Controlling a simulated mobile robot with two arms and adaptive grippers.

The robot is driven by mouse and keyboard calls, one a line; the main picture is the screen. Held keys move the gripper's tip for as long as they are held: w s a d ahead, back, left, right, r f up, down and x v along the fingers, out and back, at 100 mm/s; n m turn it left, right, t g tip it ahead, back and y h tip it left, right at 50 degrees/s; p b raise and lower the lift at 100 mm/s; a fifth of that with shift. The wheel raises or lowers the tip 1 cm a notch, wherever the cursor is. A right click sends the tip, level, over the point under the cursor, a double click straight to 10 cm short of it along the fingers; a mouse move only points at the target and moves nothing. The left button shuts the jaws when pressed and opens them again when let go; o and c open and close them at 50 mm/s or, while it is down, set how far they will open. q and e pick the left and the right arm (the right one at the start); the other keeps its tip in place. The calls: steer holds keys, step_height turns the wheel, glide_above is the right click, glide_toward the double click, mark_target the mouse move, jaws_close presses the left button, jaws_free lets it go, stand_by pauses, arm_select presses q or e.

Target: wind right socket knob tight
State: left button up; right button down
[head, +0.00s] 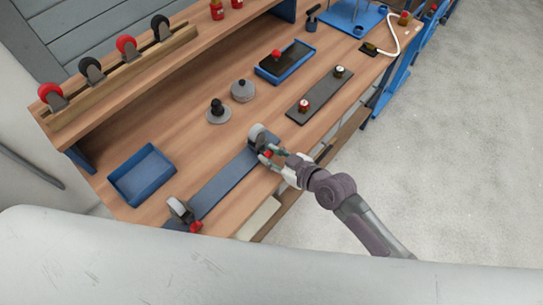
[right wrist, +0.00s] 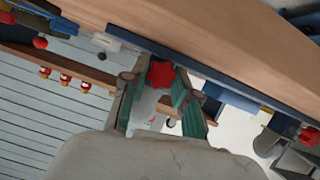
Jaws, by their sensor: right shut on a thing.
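A long blue-grey plate (head: 222,184) lies along the front of the bench with a socket at each end. The right socket (head: 258,133) holds a pale round part and has a red knob on its front side. My right gripper (head: 270,154) is shut on that red knob. In the right wrist view the star-shaped red knob (right wrist: 161,73) sits between the green fingertips (right wrist: 157,88). The left socket (head: 178,208) has its own red knob (head: 195,226), with nothing on it. How far the held knob is wound in cannot be told. My left gripper is not in view.
A blue tray (head: 142,175) stands at the left of the bench. Behind the plate stand two grey discs, one with a black knob (head: 217,106). A dark strip (head: 320,95) with two small knobs lies to the right. Red and black wheels line the back shelf (head: 122,78).

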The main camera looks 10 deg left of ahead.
steer(key=shift+w+d+f+m+g+y+b, duration=0.15)
steer(key=shift+m+g+y+b, duration=0.25)
steer(key=shift+m+b, duration=0.6)
steer(key=shift+m+g+b, duration=0.3)
steer(key=shift+g+b, duration=0.1)
steer(key=shift+b, duration=0.2)
steer(key=c, duration=0.9)
jaws_free()
steer(key=shift+o, duration=0.2)
steer(key=shift+r, duration=0.2)
steer(key=v, duration=1.2)
steer(key=shift+f, duration=0.15)
